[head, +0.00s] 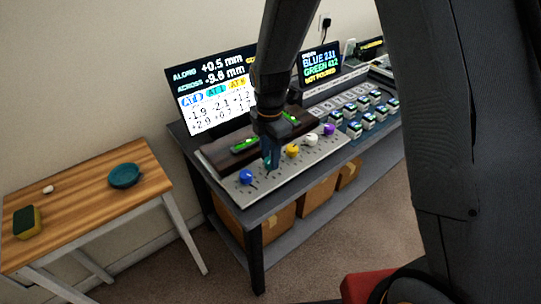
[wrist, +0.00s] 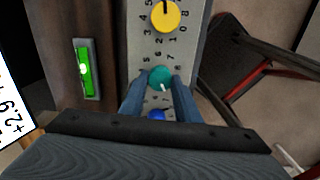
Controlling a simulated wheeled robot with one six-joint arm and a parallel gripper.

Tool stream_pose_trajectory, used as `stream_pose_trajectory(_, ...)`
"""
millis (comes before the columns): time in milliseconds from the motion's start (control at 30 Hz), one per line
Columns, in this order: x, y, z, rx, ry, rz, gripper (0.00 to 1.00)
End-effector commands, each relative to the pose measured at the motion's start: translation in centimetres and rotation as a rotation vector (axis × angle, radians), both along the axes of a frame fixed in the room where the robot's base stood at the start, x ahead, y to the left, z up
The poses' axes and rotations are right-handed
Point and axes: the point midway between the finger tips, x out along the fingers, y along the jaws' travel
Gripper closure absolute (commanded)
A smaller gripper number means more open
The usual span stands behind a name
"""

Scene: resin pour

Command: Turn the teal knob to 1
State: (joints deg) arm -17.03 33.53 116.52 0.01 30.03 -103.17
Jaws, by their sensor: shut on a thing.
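The teal knob (wrist: 160,77) sits on a light grey panel (wrist: 186,50) between the yellow knob (wrist: 165,16) and the blue knob (wrist: 157,114). My gripper (wrist: 160,82) is shut on the teal knob, with one blue finger on each side of it. The knob's white pointer mark points to the lower right in the wrist view. Small digits ring the knob, but the fingers hide some, so I cannot tell which digit it points at. In the head view my gripper (head: 271,160) reaches down to the panel and mostly hides the teal knob.
Blue (head: 246,177), yellow (head: 292,151), white (head: 311,140) and purple (head: 329,129) knobs share the panel. A dark block with green level vials (head: 246,145) lies behind. Screens stand at the back. A wooden table (head: 85,198) at left holds a teal dish (head: 125,176) and a sponge (head: 27,222).

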Motion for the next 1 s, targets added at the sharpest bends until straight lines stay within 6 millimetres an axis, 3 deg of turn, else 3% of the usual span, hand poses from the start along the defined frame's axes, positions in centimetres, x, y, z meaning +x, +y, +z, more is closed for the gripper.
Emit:
stream_pose_trajectory(367,0.6,0.1,0.4,0.004,-0.014,0.003,0.93)
stream_pose_trajectory(400,0.6,0.1,0.4,0.004,-0.014,0.003,0.68)
stream_pose_trajectory(500,0.5,0.1,0.3,0.003,-0.012,0.003,0.52)
stream_pose_trajectory(833,0.2,0.2,0.3,0.001,-0.006,0.005,0.52)
stream_pose_trajectory(1000,0.3,0.2,1.8,0.002,-0.008,0.005,0.52)
